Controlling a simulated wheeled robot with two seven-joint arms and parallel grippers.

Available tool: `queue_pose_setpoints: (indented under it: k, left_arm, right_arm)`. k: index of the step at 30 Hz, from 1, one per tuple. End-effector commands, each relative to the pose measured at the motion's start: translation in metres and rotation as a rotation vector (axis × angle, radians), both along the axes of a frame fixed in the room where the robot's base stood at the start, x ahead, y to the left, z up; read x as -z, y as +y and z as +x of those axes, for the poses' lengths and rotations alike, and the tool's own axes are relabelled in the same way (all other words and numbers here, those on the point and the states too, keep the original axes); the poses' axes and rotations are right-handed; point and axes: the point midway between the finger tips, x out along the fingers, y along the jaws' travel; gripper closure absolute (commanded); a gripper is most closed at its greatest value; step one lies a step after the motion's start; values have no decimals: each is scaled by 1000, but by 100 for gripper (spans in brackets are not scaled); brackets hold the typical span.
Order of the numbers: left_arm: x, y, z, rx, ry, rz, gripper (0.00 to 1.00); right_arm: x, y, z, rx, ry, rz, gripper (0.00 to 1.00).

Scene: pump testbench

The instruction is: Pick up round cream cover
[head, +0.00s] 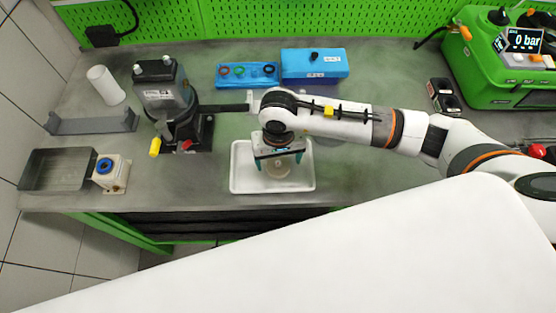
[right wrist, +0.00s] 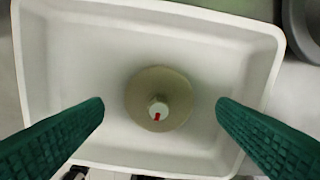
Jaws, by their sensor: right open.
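The round cream cover (right wrist: 146,88) is a disc with a small white knob in its middle that bears a red mark. It lies in the white tray (right wrist: 60,65). In the head view the cover (head: 278,171) shows partly below my right gripper (head: 279,156). My right gripper is open and empty, above the tray. In the right wrist view its two green ribbed fingers (right wrist: 160,112) stand apart on either side of the cover, not touching it. The tray (head: 240,185) also shows in the head view. My left gripper is not in view.
A dark pump-like device (head: 165,95) stands to the left. A grey bin (head: 45,172) and a cream block with a blue ring (head: 112,175) are at far left. A green test unit (head: 475,65) is at right.

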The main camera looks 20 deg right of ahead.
Motion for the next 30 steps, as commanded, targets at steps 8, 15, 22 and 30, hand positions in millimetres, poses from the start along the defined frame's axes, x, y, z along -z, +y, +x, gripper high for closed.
queue_pose_setpoints:
  k: [8,15,22,30]
  left_arm:
    - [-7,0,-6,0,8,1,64]
    - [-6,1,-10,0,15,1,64]
    - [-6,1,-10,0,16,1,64]
    - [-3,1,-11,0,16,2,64]
  right_arm:
    - [19,1,1,-1,-1,2,19]
    - [19,1,1,0,-1,2,36]
    - [19,1,1,0,-2,3,67]
    - [13,1,2,1,-5,3,67]
